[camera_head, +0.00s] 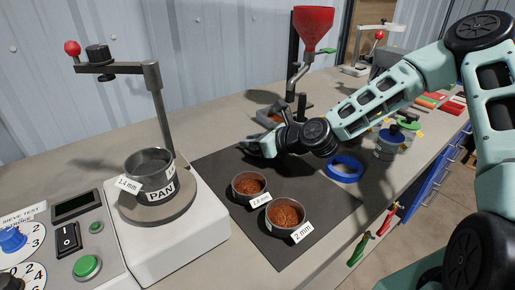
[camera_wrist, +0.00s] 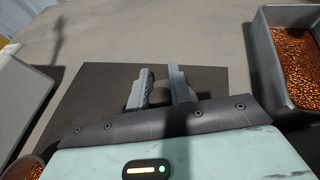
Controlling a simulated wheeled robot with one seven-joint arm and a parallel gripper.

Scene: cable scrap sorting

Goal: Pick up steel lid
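My gripper (camera_head: 257,148) is low over the far part of the dark mat (camera_head: 225,163), beyond the two small copper-filled pans. In the wrist view its two fingers (camera_wrist: 162,86) stand apart, with a gap between them. No lid shows clearly in the head view.
Sieve pans marked 1.0 mm (camera_head: 249,196) and 2 mm (camera_head: 287,230) hold copper granules on the mat. A blue ring (camera_head: 345,168) lies to the right. A sieve shaker with a pan stack (camera_head: 150,176) stands left. A red funnel (camera_head: 313,25) stands behind.

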